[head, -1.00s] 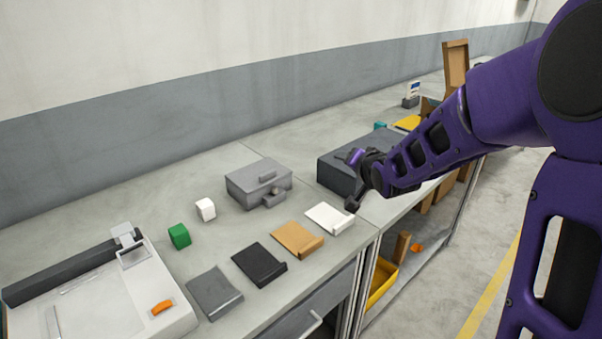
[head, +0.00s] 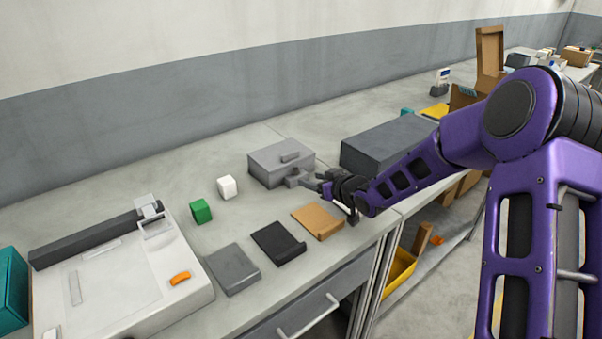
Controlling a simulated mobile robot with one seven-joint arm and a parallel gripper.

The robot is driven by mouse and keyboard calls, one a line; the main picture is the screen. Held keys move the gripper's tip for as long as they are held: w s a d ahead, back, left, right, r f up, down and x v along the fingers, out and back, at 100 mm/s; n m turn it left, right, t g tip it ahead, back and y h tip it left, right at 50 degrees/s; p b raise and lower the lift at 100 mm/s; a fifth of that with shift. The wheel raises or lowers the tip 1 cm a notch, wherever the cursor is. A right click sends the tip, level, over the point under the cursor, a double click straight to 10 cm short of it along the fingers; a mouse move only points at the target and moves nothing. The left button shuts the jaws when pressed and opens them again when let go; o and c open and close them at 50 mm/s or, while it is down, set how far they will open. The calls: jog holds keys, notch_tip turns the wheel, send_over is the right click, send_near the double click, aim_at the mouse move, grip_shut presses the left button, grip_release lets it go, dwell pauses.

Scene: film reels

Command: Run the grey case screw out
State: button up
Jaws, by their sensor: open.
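The grey case (head: 280,165) stands on the bench with its lid down and a handle on top. Its screw (head: 296,181) sticks out at the front right corner as a small grey knob. My gripper (head: 322,187) is open, just right of the screw and pointing toward it at about its height. The fingertips overlap the screw's right end in this view, and I cannot tell whether they touch it. The far finger is partly hidden.
Tan (head: 318,221), black (head: 278,243) and grey (head: 232,268) flat trays lie along the front. White (head: 227,187) and green (head: 201,211) cubes stand left of the case. A dark grey box (head: 388,143) stands close behind my wrist. A white device (head: 120,285) is at left.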

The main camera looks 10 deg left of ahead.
aim_at(298, 171)
jog(key=x, duration=0.3)
jog(key=r+x, duration=0.1)
jog(key=x, duration=0.2)
jog(key=shift+w+a+r, duration=0.1)
jog(key=shift+w+a, duration=0.2)
grip_shut()
